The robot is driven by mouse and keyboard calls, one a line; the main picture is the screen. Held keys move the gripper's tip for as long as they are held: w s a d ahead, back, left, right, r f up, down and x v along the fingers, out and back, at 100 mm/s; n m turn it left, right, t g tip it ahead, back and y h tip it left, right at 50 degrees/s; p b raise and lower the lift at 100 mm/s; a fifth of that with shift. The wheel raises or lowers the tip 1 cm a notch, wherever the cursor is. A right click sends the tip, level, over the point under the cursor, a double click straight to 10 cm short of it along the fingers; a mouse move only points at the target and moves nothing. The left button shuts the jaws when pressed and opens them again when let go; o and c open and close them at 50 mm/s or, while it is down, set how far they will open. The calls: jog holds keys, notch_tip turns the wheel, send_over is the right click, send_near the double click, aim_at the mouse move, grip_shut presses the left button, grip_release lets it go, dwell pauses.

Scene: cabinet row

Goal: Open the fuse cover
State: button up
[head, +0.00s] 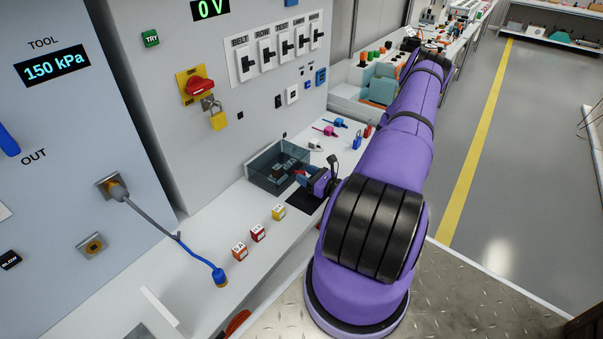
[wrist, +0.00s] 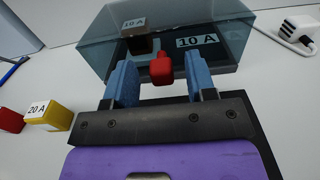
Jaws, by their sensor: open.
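The fuse cover (head: 272,170) is a tinted see-through box on the white counter, and it appears closed. It also shows in the wrist view (wrist: 100,45). Through it I see a block marked 10 A (wrist: 137,38) and a 10 A label (wrist: 197,41). A red tab (wrist: 162,68) stands at the cover's near side. My gripper (head: 308,179) is at that near side. In the wrist view its blue fingers (wrist: 160,78) are apart, one on each side of the red tab. I cannot tell whether either finger touches it.
A yellow 20 A fuse (head: 278,212), a red fuse (head: 257,233) and an orange one (head: 240,252) stand left of my gripper on the counter. A white plug (wrist: 300,27) lies to the right. The switch panel (head: 275,50) rises behind the cover.

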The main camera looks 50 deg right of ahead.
jog(key=shift+w+a, duration=0.1)
jog(key=shift+w, duration=1)
grip_shut()
jog(key=shift+r, duration=0.2)
